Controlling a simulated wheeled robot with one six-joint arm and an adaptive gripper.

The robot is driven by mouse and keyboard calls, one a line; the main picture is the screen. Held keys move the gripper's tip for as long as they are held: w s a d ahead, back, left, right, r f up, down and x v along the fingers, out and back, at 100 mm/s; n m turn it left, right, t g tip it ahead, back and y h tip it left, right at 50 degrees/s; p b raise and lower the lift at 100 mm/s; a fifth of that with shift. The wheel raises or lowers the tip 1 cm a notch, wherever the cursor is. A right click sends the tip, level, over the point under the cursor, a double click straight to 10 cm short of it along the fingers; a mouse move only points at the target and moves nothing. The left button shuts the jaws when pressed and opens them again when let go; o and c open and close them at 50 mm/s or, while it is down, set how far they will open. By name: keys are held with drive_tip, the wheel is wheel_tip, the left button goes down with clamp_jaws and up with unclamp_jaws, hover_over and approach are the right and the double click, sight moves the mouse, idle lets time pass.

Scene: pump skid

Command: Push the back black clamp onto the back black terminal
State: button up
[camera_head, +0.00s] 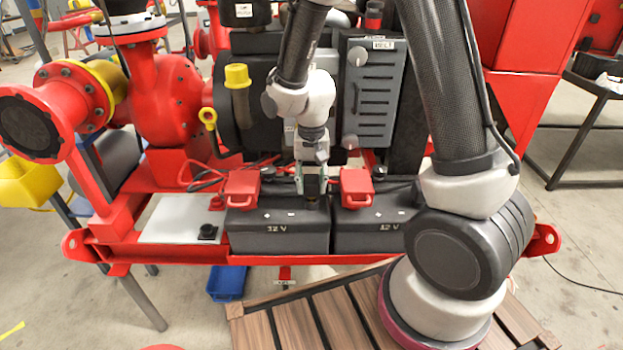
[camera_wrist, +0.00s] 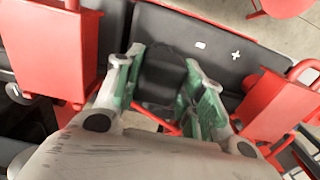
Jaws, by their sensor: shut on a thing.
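My gripper (camera_head: 312,182) points down over the right part of the left 12 V battery (camera_head: 275,235). In the wrist view its two green-padded fingers (camera_wrist: 165,85) are shut on a black block, which I take to be the back black clamp (camera_wrist: 163,72). In the head view the clamp (camera_head: 313,188) is a small dark shape between the fingertips, low over the battery's back edge. The back black terminal is not clearly visible; the clamp and fingers hide that spot. I cannot tell whether the clamp touches it.
Red clamps stand close on both sides of my gripper, one left (camera_head: 242,187) and one right (camera_head: 356,188). A second 12 V battery (camera_head: 375,238) sits to the right. A grey ribbed box (camera_head: 372,95) rises behind. A grey plate (camera_head: 182,220) lies left of the batteries.

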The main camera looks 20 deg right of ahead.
drive_tip(key=shift+f, duration=1.2)
drive_tip(key=o, duration=1.3)
wheel_tip(320, 180, up, 12)
